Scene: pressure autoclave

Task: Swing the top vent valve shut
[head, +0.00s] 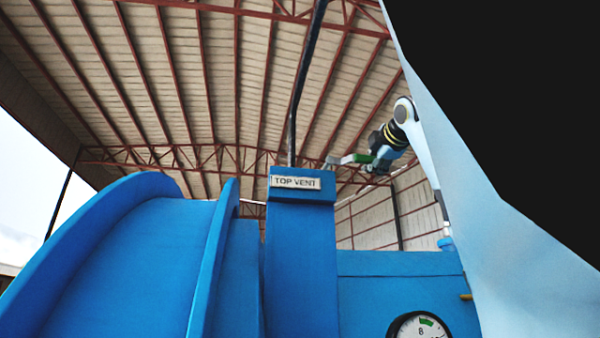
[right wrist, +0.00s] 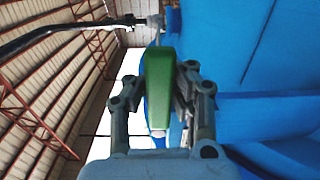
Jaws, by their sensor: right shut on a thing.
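The top vent valve has a green handle (head: 352,159) that sticks out to the right of the blue post, just above the "TOP VENT" label (head: 296,183) in the head view. My right gripper (head: 372,160) is at the handle's right end, shut on it. In the right wrist view the green handle (right wrist: 159,85) lies between the two fingers of my right gripper (right wrist: 163,88). A grey valve fitting (right wrist: 154,25) shows at the handle's far end, joined to a dark pipe (right wrist: 65,30). My left gripper is not in view.
The blue post (head: 300,250) stands beside the large rounded blue vessel (head: 120,270). A pressure gauge (head: 420,327) is low at the right. The dark pipe (head: 304,80) rises from the post toward the roof. Open air surrounds the handle above the blue housing (head: 395,263).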

